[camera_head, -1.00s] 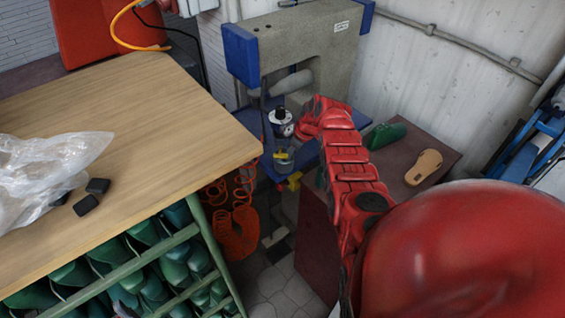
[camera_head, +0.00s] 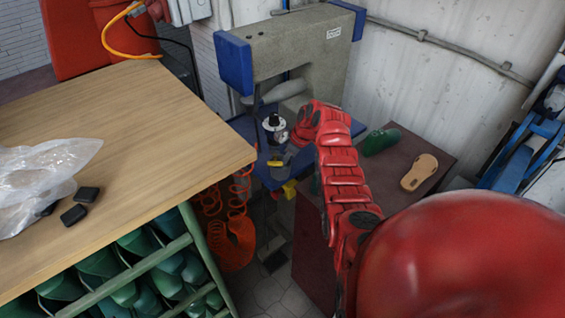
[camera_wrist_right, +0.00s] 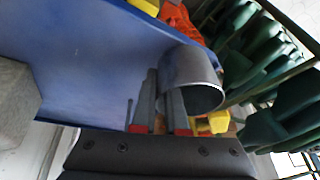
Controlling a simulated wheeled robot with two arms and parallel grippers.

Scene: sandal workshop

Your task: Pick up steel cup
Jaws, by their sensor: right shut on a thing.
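The steel cup (camera_wrist_right: 198,72) is a grey metal cylinder in the right wrist view, with its open rim facing the lower right of that picture. My right gripper (camera_wrist_right: 163,100) is shut on the cup at its wall. The fingers partly cover the cup's near side. In the head view, my red right arm reaches to the blue machine table, and the gripper (camera_head: 275,143) is small there. The cup cannot be made out clearly in that view. I cannot tell whether the cup touches the blue surface. My left gripper is not in view.
A grey and blue press (camera_head: 292,50) stands behind the gripper. A wooden table (camera_head: 150,120) with a plastic bag (camera_head: 45,175) and black blocks is at the left, above shelved green shoe forms. A dark red surface at the right bears a tan sole (camera_head: 419,172) and green form (camera_head: 381,141).

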